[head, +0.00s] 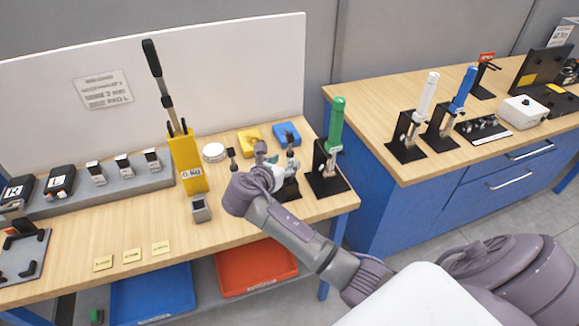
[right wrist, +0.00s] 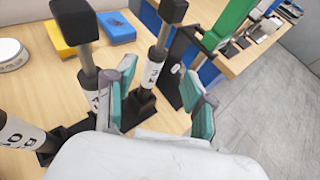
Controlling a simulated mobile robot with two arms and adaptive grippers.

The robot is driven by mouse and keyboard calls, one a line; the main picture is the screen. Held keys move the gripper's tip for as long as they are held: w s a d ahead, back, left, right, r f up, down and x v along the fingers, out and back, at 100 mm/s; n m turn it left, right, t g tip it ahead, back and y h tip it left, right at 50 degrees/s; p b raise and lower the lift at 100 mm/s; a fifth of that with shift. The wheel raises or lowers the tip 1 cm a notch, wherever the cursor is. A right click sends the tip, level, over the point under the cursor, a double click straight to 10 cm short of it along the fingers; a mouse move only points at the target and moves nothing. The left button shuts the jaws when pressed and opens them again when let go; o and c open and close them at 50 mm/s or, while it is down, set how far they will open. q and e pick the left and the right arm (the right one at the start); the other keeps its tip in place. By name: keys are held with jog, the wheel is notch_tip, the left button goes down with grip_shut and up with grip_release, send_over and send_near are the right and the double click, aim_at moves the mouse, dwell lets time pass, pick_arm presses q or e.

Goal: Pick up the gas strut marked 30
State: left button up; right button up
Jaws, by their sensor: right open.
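Several gas struts with black end caps and white printed labels stand upright in black holders. In the right wrist view, one strut (right wrist: 154,70) rises beyond the gap between the fingers. A second strut (right wrist: 85,45) stands just left of the left finger, and a third (right wrist: 18,130) is at the left edge. The labels are too small and tilted to tell surely which reads 30. My right gripper (right wrist: 162,100) is open and empty, its teal pads apart. In the head view, the right gripper (head: 272,170) is over the strut holders and hides part of them. My left gripper is not in view.
A green cylinder (head: 336,125) in a black stand is close right of the gripper. A yellow block (head: 249,140), a blue block (head: 286,134) and a white disc (head: 214,152) lie behind. A tall yellow lever unit (head: 187,160) stands left. The front of the workbench (head: 210,235) has free room.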

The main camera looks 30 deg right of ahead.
aim_at(288, 157)
jog(key=shift+w+d+f, duration=0.15)
jog(key=shift+w+d, duration=0.05)
jog(key=shift+w, duration=0.1)
jog(key=shift+w+d, duration=0.15)
jog(key=p+x, duration=0.1)
jog(key=x, duration=0.3)
jog(key=shift+w+d+f+p, duration=0.1)
jog(key=shift+w+p, duration=0.1)
jog(key=shift+p, duration=0.2)
jog(key=shift+w+d+f, duration=0.1)
jog(key=shift+d+f, duration=0.05)
pick_arm(q)
jog(key=shift+w+a+r, duration=0.15)
jog(key=shift+w+r, duration=0.8)
pick_arm(e)
jog(key=shift+c, duration=1)
pick_arm(q)
jog(key=shift+s, duration=0.2)
pick_arm(e)
grip_shut()
